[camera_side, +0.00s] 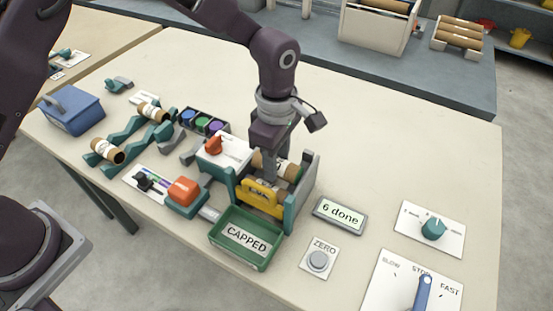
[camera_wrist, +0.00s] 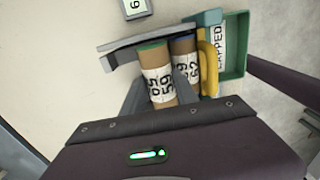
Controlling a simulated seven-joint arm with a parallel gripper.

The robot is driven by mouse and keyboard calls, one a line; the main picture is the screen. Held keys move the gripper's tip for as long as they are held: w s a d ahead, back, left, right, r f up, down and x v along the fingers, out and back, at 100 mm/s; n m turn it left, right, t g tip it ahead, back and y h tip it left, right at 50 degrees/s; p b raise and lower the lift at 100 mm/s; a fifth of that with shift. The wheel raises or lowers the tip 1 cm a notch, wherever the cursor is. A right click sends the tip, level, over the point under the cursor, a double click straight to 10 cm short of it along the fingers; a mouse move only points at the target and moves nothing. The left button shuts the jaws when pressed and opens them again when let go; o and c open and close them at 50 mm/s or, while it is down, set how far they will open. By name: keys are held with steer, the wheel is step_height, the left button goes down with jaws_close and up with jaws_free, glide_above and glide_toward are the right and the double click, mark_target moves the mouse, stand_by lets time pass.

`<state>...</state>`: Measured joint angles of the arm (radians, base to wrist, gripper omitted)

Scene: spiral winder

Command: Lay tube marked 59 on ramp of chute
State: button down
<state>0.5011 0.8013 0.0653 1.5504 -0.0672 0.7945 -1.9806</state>
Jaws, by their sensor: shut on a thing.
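My gripper (camera_side: 272,170) is shut on the brown cardboard tube marked 59 (camera_wrist: 158,72), with a finger on each side of it in the wrist view (camera_wrist: 160,88). The tube has a white label and a green far end. It also shows in the side view (camera_side: 291,171), partly behind my gripper. It is over or on the ramp of the chute, between the chute's side walls (camera_side: 307,177); I cannot tell whether it touches the ramp. A tube marked 62 (camera_wrist: 184,48) with a blue end lies beside it, closer to the chute's yellow gate (camera_side: 262,197).
The green CAPPED tray (camera_side: 237,262) stands in front of the gate. A display reading 6 done (camera_side: 340,216) and the ZERO button (camera_side: 318,261) are to the right. Tubes rest on teal stands (camera_side: 120,141) at left. Table beyond the chute is clear.

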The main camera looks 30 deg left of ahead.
steer(key=shift+f, duration=0.6)
steer(key=c, duration=0.9)
jaws_free()
steer(key=shift+c, duration=0.2)
steer(key=shift+s, duration=0.1)
